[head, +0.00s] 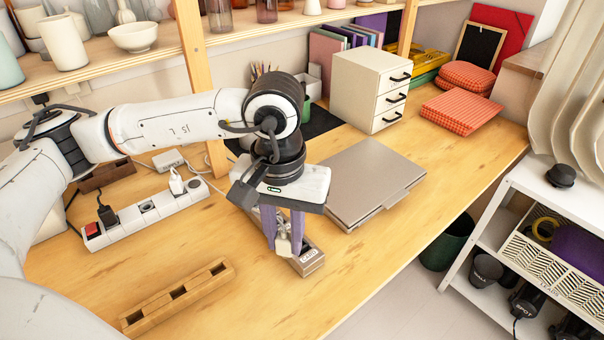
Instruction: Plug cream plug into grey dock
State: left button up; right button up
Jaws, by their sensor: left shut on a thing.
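My left gripper (283,252) points down over the table, with its two purple fingers shut on the cream plug (284,244). The plug shows between the fingertips, partly covered by them. The small grey dock (311,263) lies on the wooden table right at the fingertips, with a light label on its near end. The fingers and plug overlap the dock's left side in the head view. I cannot tell whether the plug is in the dock or just above or beside it. My right gripper is not in view.
A closed grey laptop (374,172) lies right behind the gripper. A white power strip (146,216) with plugs in it is at the left. A wooden block with square holes (160,307) lies front left. White drawers (370,88) stand behind. The table right of the dock is clear.

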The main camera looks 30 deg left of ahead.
pick_arm(q)
jog(key=w+a+r+n+p, duration=0.15)
jog(key=w+a+n, duration=0.35)
jog(key=n, duration=1.2)
jog(key=w+a+f+n+p, duration=0.15)
jog(key=w+a+n, duration=0.35)
jog(key=n, duration=1.2)
jog(key=shift+n, duration=0.4)
jog(key=shift+w+d+f+b, duration=0.15)
jog(key=shift+f+b, duration=0.4)
jog(key=shift+f, duration=0.9)
jog(key=shift+w+d+f+b, duration=0.15)
jog(key=shift+f+b, duration=0.35)
jog(key=shift+f, duration=0.95)
jog(key=shift+f+b, duration=0.85)
jog(key=shift+f, duration=0.5)
